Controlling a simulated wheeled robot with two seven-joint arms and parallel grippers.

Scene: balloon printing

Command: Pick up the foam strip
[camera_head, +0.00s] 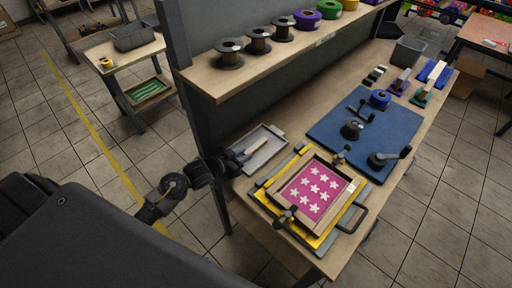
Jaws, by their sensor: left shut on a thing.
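My left gripper (232,161) reaches in from the left over the near-left end of a grey tray (267,152) on the workbench. It is shut on a small pale piece, the foam strip (238,154), which shows only in part at the fingertips. The gripper hides the rest of it. I cannot tell whether the strip still touches the tray. My right gripper is not in view.
A wooden printing frame (284,184) with a pink, star-patterned panel (313,190) stands close to the tray's right. A blue mat (348,117) with dark tools lies beyond. A shelf (245,78) with several spools overhangs the bench's back.

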